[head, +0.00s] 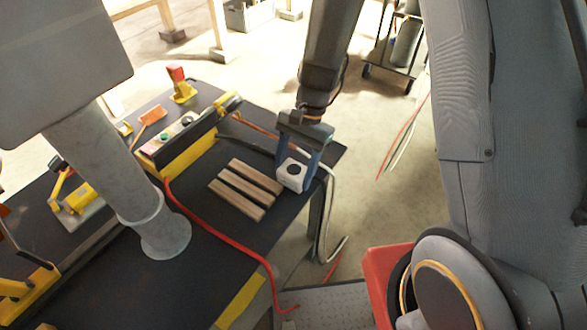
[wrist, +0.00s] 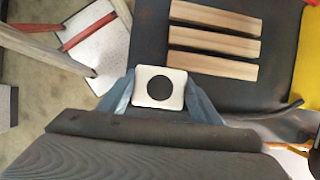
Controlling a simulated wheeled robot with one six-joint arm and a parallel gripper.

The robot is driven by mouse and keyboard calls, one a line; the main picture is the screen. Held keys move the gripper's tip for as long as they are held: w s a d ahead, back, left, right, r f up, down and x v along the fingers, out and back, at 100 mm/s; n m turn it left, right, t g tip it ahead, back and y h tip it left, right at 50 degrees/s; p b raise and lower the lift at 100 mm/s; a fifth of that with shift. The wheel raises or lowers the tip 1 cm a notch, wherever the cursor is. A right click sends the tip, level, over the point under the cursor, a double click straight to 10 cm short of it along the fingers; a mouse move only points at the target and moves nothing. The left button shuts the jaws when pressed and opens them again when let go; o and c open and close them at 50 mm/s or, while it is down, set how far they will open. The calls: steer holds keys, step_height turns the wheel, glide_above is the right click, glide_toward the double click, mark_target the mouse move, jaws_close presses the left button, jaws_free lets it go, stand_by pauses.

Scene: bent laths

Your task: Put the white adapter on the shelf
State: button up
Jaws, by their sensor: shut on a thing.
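The white adapter (head: 292,174) is a small white block with a dark round spot on its upper face. It sits between the blue fingers of my gripper (head: 300,172), near the right edge of the dark table (head: 180,283). In the wrist view the adapter (wrist: 158,88) shows face-on, with a finger of my gripper (wrist: 160,95) on each side. The gripper is shut on it. I cannot tell whether the adapter touches the table. No shelf can be made out for certain; the slatted wooden piece (head: 245,189) lies just left of the adapter.
A yellow and dark box with buttons (head: 180,145) stands behind the slats. A red cable (head: 205,232) runs across the table. Pale cables (head: 325,215) hang at its right edge. A red bin (head: 383,272) is at lower right. The table's front middle is mostly clear.

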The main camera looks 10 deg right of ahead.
steer(key=shift+f, duration=0.15)
steer(key=o, duration=1.1)
